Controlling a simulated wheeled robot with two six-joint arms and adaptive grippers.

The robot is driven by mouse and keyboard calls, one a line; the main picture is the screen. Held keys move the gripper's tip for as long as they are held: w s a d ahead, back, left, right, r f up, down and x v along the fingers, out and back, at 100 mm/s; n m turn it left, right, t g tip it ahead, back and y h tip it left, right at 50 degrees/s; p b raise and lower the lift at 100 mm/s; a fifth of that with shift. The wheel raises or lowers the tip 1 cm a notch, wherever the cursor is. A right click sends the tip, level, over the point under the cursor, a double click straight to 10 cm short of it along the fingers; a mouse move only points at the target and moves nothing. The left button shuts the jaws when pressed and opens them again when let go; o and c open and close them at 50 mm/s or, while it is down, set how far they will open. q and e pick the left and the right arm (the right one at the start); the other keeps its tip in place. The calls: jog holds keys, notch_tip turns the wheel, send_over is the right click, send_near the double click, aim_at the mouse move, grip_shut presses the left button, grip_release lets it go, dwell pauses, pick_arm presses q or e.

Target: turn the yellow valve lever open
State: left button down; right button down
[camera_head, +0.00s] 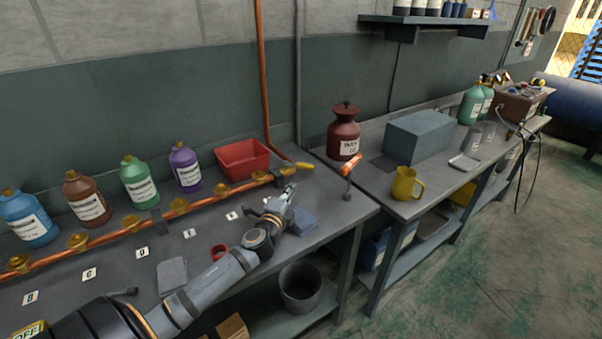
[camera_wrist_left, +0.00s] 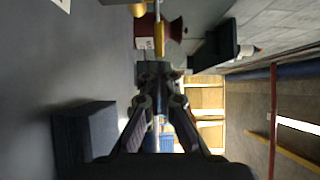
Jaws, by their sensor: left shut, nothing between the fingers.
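The yellow valve lever (camera_head: 304,165) is at the right end of the copper pipe (camera_head: 225,190) that runs along the bench. It points right, roughly in line with the pipe. My left gripper (camera_head: 288,190) is shut and empty, just in front of the pipe's end and apart from the lever as far as I can see. In the left wrist view the yellow lever (camera_wrist_left: 159,38) is beyond my shut left fingertips (camera_wrist_left: 157,72). My right gripper is in neither view.
Several coloured bottles, such as the purple one (camera_head: 185,167), and a red bin (camera_head: 242,159) stand behind the pipe. A blue block (camera_head: 303,221) lies beside my left gripper. An orange-handled tool (camera_head: 349,171) stands to the right. A yellow mug (camera_head: 405,183) is on the right bench.

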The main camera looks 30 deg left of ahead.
aim_at(304, 168)
pick_arm(q)
jog(key=p+x, duration=0.1)
jog(key=x, duration=0.7)
jog(key=shift+w, duration=0.15)
jog(key=shift+w+a+f, duration=0.1)
jog(key=shift+w+a, duration=0.1)
jog(key=shift+w, duration=0.45)
